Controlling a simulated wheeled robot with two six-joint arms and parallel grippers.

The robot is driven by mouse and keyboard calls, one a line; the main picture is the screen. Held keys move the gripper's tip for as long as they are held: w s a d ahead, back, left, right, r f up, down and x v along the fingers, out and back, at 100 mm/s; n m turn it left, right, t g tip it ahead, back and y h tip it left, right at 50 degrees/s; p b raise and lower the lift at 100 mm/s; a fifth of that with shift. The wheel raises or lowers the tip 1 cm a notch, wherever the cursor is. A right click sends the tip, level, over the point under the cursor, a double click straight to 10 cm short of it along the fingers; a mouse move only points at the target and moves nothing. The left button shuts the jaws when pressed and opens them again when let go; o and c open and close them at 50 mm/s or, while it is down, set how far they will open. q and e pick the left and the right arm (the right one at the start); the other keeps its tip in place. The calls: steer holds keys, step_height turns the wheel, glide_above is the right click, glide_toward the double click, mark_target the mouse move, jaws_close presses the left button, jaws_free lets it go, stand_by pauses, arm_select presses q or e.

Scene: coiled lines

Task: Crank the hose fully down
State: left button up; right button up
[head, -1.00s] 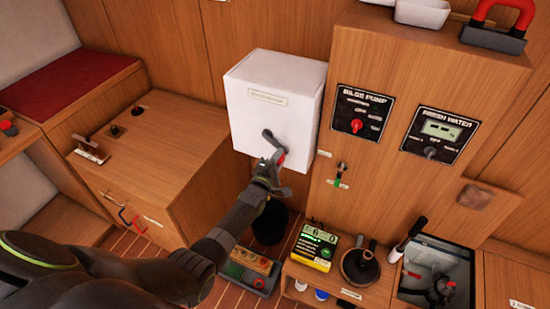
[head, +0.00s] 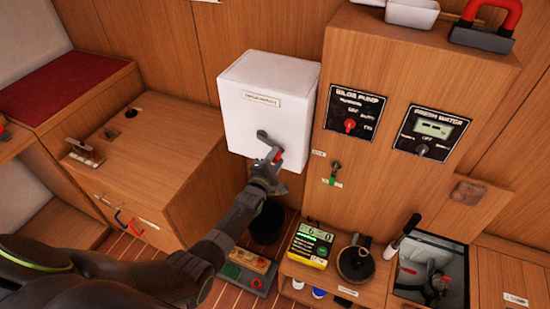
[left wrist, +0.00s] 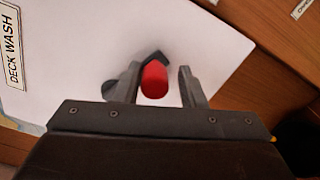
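A white box (head: 245,115) labelled "DECK WASH" is mounted on the wood wall. On its front is a dark crank (head: 263,135) with a red handle (head: 277,155), its arm pointing down and to the right. My left gripper (head: 275,167) is at the red handle. In the left wrist view, the handle (left wrist: 154,80) stands between my left gripper's two fingers (left wrist: 160,85), and a gap shows between it and the right finger. No hose can be made out. My right gripper is not in view.
Bilge pump (head: 353,112) and fresh water (head: 430,132) panels are to the right. A small valve (head: 335,172) is below them. A wooden locker (head: 135,155) stands left of the box. A dark bucket (head: 267,222) and a green-lit device (head: 310,243) are below.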

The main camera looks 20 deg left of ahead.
arm_select(q)
steer(key=shift+o, duration=0.6)
steer(key=shift+r, duration=0.2)
steer(key=shift+s+a, duration=0.1)
steer(key=shift+s, duration=0.3)
steer(key=s+a+p, duration=0.1)
steer(key=s+p, duration=0.1)
steer(key=s, duration=1.4)
steer(key=shift+s, duration=0.25)
steer(key=shift+a, duration=0.1)
